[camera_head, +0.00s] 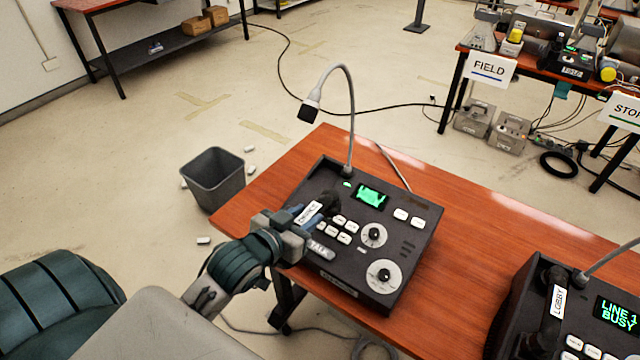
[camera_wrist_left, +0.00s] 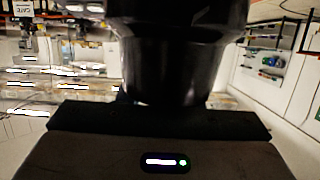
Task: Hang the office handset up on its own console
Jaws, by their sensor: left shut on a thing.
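The office console (camera_head: 408,265) is a dark box on the orange-red table, with white keys, two round dials and a green-lit screen. The black office handset (camera_head: 328,203) is over the console's left side, its white label partly readable. My left gripper (camera_head: 293,232) is shut on it and covers its near part. I cannot tell whether the handset touches the console or its cradle. In the left wrist view a dark rounded part, apparently the handset (camera_wrist_left: 180,55), fills the upper middle. My right gripper is not in view.
A gooseneck microphone (camera_head: 349,100) rises at the console's back. A second console (camera_head: 520,300) with a handset labelled LOBBY (camera_head: 556,302) stands at the right, its screen reading LINE 1 BUSY. A grey bin (camera_head: 213,180) stands left of the table (camera_head: 470,215). Bare table lies between the consoles.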

